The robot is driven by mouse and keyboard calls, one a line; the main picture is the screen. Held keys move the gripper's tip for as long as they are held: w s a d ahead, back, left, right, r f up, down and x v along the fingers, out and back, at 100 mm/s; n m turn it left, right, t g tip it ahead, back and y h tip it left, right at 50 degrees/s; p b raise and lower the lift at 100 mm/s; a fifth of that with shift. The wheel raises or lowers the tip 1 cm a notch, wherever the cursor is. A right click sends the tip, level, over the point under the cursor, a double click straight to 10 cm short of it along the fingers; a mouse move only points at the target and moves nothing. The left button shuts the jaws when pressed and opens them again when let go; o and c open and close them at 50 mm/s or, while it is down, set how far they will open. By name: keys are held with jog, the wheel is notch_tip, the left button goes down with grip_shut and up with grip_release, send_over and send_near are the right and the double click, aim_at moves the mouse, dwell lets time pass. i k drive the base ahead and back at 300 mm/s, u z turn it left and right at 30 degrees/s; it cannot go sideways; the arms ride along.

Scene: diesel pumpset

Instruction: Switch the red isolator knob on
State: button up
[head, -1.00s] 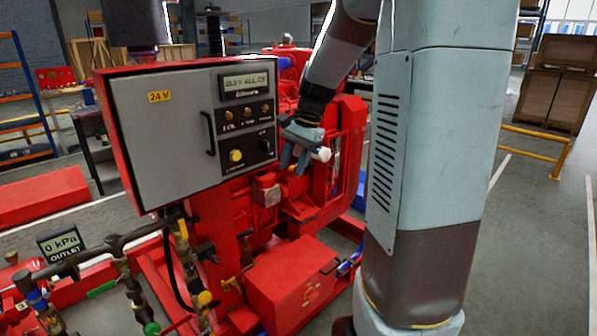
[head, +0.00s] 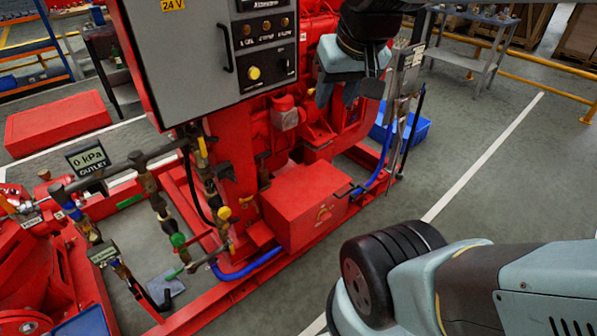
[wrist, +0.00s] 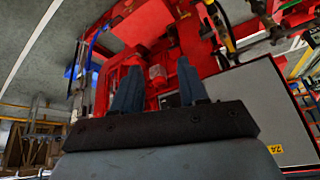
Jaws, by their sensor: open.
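A red box (head: 300,208) sits low on the red skid frame in the head view. A small red and yellowish mark (head: 323,213) shows on its front; I cannot tell whether it is the isolator knob or a label. My gripper (head: 336,95) is open and empty, fingers pointing down, above and a little right of the box and right of the control cabinet. In the wrist view my gripper (wrist: 158,85) has its two fingers spread with nothing between them, in front of the red machinery. No red knob shows clearly in either view.
The grey control cabinet (head: 190,60), with a yellow button (head: 254,73), stands left of my gripper. Pipes and valves (head: 165,210) lie left of the box. A blue bin (head: 405,130) is at right. Open floor (head: 490,190) lies to the right.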

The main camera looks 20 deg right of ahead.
aim_at(323, 215)
jog(key=u, duration=1.65)
jog(key=i, duration=0.15)
jog(key=z, duration=3.55)
jog(key=k, duration=0.9)
jog(key=u, duration=1.35)
jog(key=i, duration=1)
jog(key=z, duration=0.05)
